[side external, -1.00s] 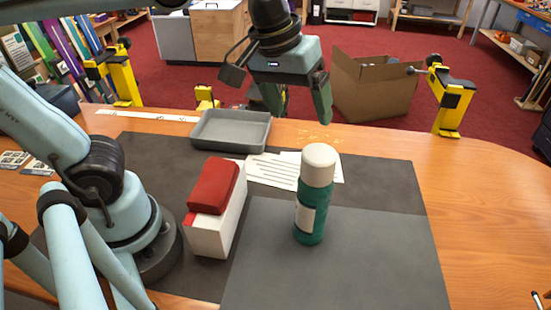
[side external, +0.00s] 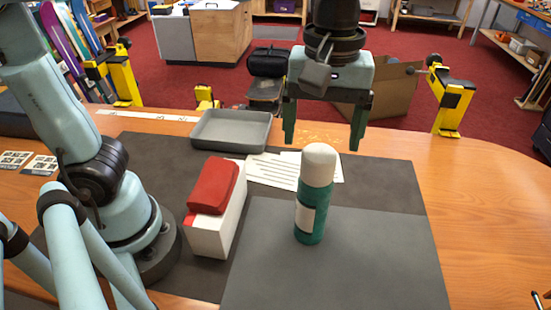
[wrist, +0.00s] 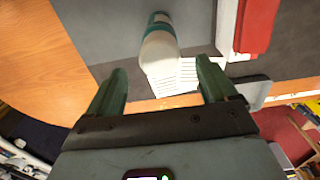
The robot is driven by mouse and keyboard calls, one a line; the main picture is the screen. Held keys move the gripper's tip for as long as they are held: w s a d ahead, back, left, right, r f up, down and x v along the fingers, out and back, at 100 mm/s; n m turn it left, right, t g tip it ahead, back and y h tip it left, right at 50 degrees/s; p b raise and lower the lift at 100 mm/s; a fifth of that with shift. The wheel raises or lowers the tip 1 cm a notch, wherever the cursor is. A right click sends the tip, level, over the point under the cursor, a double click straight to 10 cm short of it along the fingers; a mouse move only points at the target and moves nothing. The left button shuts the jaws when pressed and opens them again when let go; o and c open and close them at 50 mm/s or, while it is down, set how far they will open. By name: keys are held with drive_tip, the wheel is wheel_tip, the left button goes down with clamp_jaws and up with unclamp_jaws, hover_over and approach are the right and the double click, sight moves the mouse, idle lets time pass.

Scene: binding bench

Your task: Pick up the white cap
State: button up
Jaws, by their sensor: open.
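The white cap (side external: 319,163) sits on top of a green bottle (side external: 310,214) with a pale label, standing upright on the grey mat. In the wrist view the white cap (wrist: 159,52) shows beyond and between my fingers, with part of the green bottle (wrist: 160,22) behind it. My gripper (side external: 322,138) is open and empty, its fingers pointing down. In the side view it appears above the far part of the bench, higher in the picture than the cap and apart from it. The gripper's two green fingers (wrist: 155,82) also show in the wrist view.
A white box (side external: 222,228) with a red block (side external: 213,186) on top stands left of the bottle. Paper sheets (side external: 270,171) and a grey tray (side external: 203,143) lie behind. Yellow clamps (side external: 454,100) stand at the bench's far edge. The mat right of the bottle is clear.

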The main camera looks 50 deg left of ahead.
sight(320, 153)
drive_tip(key=shift+f, duration=2.75)
drive_tip(key=c, duration=1)
